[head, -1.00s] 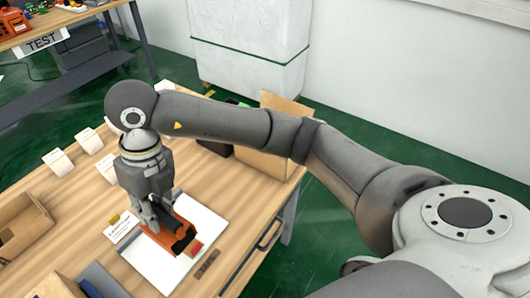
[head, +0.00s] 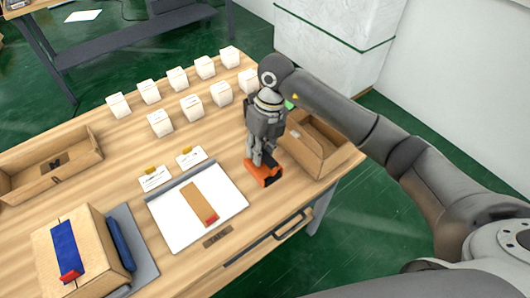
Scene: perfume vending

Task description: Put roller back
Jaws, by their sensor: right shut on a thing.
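My right gripper (head: 257,158) points down over the table, to the right of the white tray. It is shut on the orange and black roller (head: 266,175). The roller is at or just above the tabletop; I cannot tell whether it touches. The white tray (head: 170,232) holds a brown strip (head: 199,204) with a red end. My left gripper is not in view.
An open cardboard box (head: 325,158) stands just right of the roller. Several small white boxes (head: 160,123) stand in rows behind. Two small cards (head: 155,179) lie behind the tray. A cardboard box with blue tape (head: 48,236) stands front left. An open carton (head: 75,163) lies at left.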

